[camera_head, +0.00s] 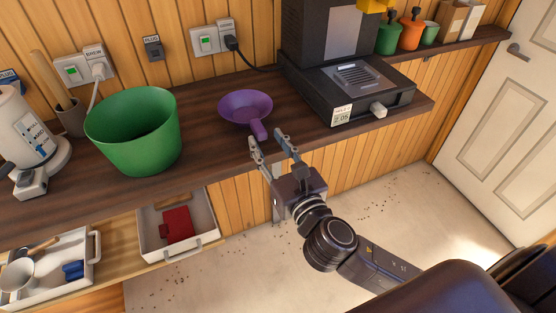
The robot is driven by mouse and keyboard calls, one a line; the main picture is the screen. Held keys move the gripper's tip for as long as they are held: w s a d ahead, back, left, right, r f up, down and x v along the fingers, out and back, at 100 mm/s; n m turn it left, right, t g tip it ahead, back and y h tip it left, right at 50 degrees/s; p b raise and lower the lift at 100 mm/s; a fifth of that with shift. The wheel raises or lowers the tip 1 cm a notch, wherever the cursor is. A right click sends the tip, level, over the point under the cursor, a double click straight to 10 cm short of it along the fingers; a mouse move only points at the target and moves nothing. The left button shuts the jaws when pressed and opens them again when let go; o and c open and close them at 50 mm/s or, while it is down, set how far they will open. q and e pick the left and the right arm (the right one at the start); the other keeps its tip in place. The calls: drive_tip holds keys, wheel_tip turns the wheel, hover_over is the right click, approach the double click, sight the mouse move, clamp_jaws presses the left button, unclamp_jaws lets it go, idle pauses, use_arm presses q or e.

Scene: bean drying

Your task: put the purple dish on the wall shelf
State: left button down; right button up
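The purple dish (244,104) is a shallow round bowl with a short handle. It rests on the dark wooden counter, and its handle points toward the front edge. My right gripper (267,138) is open at the counter's front edge. Its two fingers point at the dish, with the handle's end just ahead of the gap between the fingertips. I cannot tell whether they touch. The wall shelf (449,51) is at the upper right, holding several small containers. My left gripper is not in view.
A large green tub (135,135) stands left of the dish. A black machine (345,90) stands to its right, near the shelf. Open drawers (204,237) jut out below the counter at the left. A white door (505,130) is at the right.

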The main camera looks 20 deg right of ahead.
drive_tip(key=s+b, duration=0.1)
drive_tip(key=s, duration=0.5)
drive_tip(key=shift+d, duration=0.15)
drive_tip(key=w+d+f+m+g, duration=0.1)
drive_tip(key=d+f+m+g, duration=0.15)
drive_tip(key=f, duration=0.75)
drive_tip(key=d+f+m+g+h, duration=0.15)
drive_tip(key=f+m, duration=0.25)
drive_tip(key=f, duration=0.6)
drive_tip(key=w+d+f+m+g, duration=0.1)
drive_tip(key=f+m+g, duration=0.15)
drive_tip(key=f, duration=0.65)
drive_tip(key=s+d+f+m+g, duration=0.1)
drive_tip(key=s+f+m, duration=0.2)
drive_tip(key=f, duration=0.4)
drive_tip(key=s+d+f+m+g, duration=0.1)
drive_tip(key=s+f+m+g, duration=0.15)
drive_tip(key=f, duration=0.45)
drive_tip(key=s+d+f+m+g, duration=0.25)
drive_tip(key=s+f+m, duration=0.65)
drive_tip(key=s+f, duration=0.6)
drive_tip(key=s+a+f+m+g, duration=0.1)
drive_tip(key=s+f+m, duration=0.4)
drive_tip(key=s, duration=0.5)
drive_tip(key=s+a+f+m+g, duration=0.2)
drive_tip(key=s+f+m, duration=0.3)
drive_tip(key=s, duration=0.4)
drive_tip(key=shift+s+a+g+y, duration=0.35)
drive_tip(key=shift+g+y, duration=0.1)
drive_tip(key=shift+g, duration=0.3)
